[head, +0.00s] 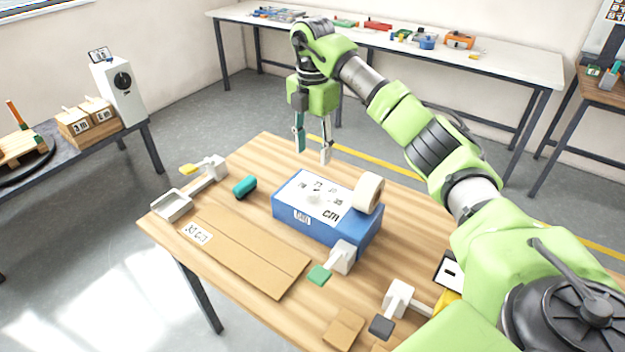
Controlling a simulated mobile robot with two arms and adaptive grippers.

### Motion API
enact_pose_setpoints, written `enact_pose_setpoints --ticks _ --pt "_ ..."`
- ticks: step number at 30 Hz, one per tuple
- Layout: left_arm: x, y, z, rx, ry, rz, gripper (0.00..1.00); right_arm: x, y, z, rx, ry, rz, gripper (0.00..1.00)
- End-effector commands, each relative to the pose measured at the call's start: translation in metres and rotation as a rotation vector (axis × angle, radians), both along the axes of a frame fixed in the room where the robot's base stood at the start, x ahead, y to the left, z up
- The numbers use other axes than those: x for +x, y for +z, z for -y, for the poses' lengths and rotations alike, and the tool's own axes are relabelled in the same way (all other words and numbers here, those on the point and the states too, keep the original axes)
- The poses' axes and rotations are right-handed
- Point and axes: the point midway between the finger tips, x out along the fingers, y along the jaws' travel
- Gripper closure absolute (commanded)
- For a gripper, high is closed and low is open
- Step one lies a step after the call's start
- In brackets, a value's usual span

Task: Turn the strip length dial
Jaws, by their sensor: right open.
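The blue box (290,217) stands in the middle of the wooden table. Its white top plate carries printed numbers and "cm", with a pale, small dial (315,197) near the middle of the plate. A tape roll (367,193) stands at the box's right end. My right gripper (313,156) hangs fingers down, open and empty, behind the box and above the table's far part. It is apart from the dial. My left gripper is not in view.
A cardboard strip (240,250) and a green cylinder (245,187) lie left of the box. A lever with a green pad (319,275) stands at its front. More levers and a small cardboard piece (343,328) are front right. A white bench (500,65) stands behind.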

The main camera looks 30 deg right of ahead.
Motion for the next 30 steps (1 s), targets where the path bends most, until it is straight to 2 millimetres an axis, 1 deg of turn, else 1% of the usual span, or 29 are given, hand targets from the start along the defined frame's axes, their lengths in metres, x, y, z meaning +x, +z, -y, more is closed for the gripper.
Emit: enact_pose_setpoints --ticks 1,3,7,11,15,18,20,24,30 --pt "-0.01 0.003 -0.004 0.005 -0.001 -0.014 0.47 -0.002 -0.009 0.0 0.0 0.001 -0.005 0.56" --pt "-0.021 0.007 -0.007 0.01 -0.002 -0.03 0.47 -0.002 -0.023 0.0 0.0 0.001 -0.006 0.56" --pt "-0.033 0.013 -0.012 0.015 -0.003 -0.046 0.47 -0.002 -0.051 0.0 0.0 0.0 -0.006 0.56" --pt "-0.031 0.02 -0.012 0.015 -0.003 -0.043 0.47 -0.002 -0.078 -0.001 0.001 0.001 -0.004 0.56" --pt "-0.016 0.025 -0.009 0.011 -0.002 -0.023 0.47 -0.001 -0.1 0.0 0.001 0.0 -0.002 0.56" --pt "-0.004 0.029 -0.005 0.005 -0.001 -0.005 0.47 -0.001 -0.11 -0.001 0.001 0.0 -0.001 0.56" --pt "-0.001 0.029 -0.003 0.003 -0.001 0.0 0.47 -0.001 -0.115 -0.001 0.001 0.001 0.0 0.56" --pt "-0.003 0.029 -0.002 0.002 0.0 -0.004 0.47 -0.001 -0.119 0.0 0.0 0.001 0.0 0.56" --pt "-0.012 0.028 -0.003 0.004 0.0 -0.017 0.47 -0.001 -0.12 0.0 0.0 0.001 0.0 0.56"
